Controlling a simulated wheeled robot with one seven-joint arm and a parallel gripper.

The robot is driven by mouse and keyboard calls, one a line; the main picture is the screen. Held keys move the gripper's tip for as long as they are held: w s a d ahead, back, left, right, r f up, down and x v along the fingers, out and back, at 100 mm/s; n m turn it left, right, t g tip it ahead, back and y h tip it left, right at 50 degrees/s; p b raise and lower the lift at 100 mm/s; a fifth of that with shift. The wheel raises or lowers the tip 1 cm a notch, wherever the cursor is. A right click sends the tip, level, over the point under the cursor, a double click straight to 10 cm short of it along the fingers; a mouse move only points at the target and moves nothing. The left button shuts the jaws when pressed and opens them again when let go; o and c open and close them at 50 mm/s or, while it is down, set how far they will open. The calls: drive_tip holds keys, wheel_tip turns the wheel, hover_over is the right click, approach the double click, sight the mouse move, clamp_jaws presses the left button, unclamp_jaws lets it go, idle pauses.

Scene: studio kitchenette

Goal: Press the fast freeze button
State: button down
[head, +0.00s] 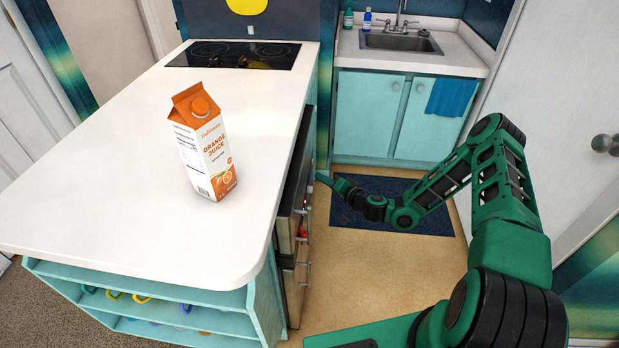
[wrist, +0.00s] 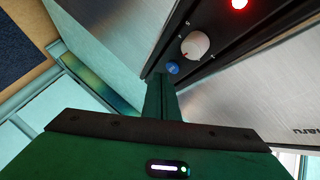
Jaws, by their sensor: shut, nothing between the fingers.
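In the wrist view, a dark control strip (wrist: 212,42) on a steel appliance carries a small blue button (wrist: 173,68), a white knob (wrist: 195,45) and a lit red light (wrist: 239,3). No label is readable by the blue button, so I cannot tell for certain that it is the fast freeze button. My gripper (wrist: 160,84) is shut and empty, its tip just beside the blue button; contact cannot be told. In the head view, my gripper (head: 320,178) reaches the front of the appliance (head: 292,222) under the counter; the button is not discernible there.
The white counter (head: 110,150) bears an orange juice carton (head: 205,145) and a black cooktop (head: 235,54). Teal sink cabinets (head: 370,110) stand behind. A dark blue mat (head: 425,190) lies on the floor. A white door (head: 570,120) is at right.

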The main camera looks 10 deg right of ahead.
drive_tip(key=s+d, duration=0.2)
drive_tip(key=d, duration=0.3)
drive_tip(key=shift+d, duration=0.35)
idle(0.4)
drive_tip(key=s+d+r+n+g+h, duration=0.15)
drive_tip(key=s+d+r+g, duration=0.3)
drive_tip(key=s+r, duration=0.65)
drive_tip(key=s+d+r+n+g+h, duration=0.1)
drive_tip(key=s+d+r+g+h, duration=0.3)
drive_tip(key=s+r, duration=0.7)
drive_tip(key=s+d+r+n+g+h, duration=0.15)
drive_tip(key=s+d+r+g, duration=0.4)
drive_tip(key=s, duration=0.75)
drive_tip(key=s+r+m, duration=0.4)
drive_tip(key=s+r, duration=0.3)
drive_tip(key=s, duration=0.5)
drive_tip(key=shift+s, duration=0.4)
drive_tip(key=shift+d, duration=0.1)
